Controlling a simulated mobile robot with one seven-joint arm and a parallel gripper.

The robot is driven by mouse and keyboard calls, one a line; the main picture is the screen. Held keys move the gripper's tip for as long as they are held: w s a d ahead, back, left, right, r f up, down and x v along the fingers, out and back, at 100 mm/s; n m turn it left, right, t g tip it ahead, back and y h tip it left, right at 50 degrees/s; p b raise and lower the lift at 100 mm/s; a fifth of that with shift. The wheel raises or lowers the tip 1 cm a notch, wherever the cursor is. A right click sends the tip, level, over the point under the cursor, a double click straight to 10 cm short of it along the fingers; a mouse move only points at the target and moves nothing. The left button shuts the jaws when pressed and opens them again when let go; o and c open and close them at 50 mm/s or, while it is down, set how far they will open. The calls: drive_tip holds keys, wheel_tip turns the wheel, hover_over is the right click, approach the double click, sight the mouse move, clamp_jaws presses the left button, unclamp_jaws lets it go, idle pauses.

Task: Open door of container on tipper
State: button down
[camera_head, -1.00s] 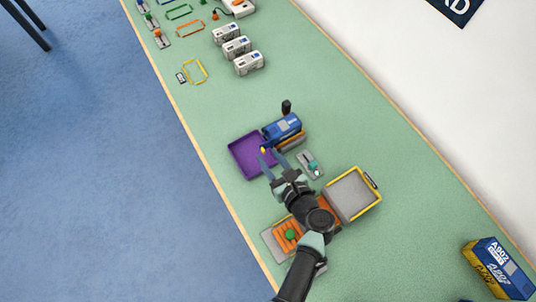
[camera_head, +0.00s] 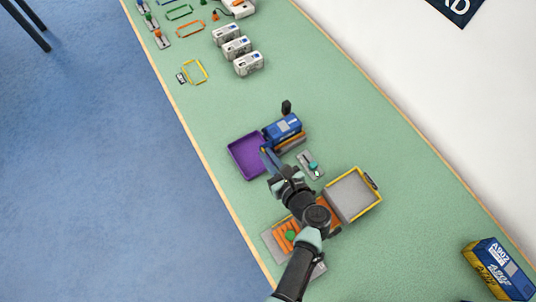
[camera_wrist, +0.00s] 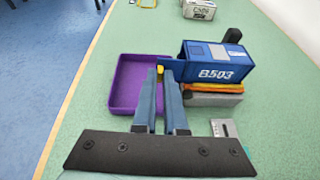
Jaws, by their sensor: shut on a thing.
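The blue container (camera_head: 283,126), marked B503 in the wrist view (camera_wrist: 222,72), lies on the tipper (camera_wrist: 213,98), which has an orange and grey base. A short blue door piece (camera_wrist: 174,69) shows at the container's left end, sticking out toward the purple tray. A small yellow handle (camera_wrist: 160,70) is at its outer edge. My gripper (camera_wrist: 161,76) is shut on the handle, with one finger on each side of it. In the head view my gripper (camera_head: 266,153) reaches over the tray's right side. The fingers partly hide the door there.
The purple tray (camera_head: 239,160) lies left of the container. A grey panel with a teal knob (camera_head: 313,166) stands right of my gripper. A black post (camera_head: 286,107) is behind the container. A yellow-rimmed grey bin (camera_head: 352,194) is beside my arm.

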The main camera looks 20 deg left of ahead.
drive_tip(key=shift+d, duration=0.1)
drive_tip(key=n+g, duration=0.1)
drive_tip(key=d+n+g+y+b, duration=0.1)
drive_tip(key=n+g+y+b, duration=0.1)
drive_tip(key=shift+w+d+f, duration=0.15)
drive_tip(key=shift+w, duration=0.15)
drive_tip(key=shift+d+n+g+b, duration=0.15)
drive_tip(key=shift+n+g+b, duration=0.35)
drive_tip(key=shift+n+g, duration=0.1)
drive_tip(key=c, duration=1)
unclamp_jaws()
drive_tip(key=shift+o, duration=0.2)
drive_tip(key=v, duration=1.3)
drive_tip(key=shift+d+f, duration=0.1)
drive_tip(key=shift+f, duration=0.05)
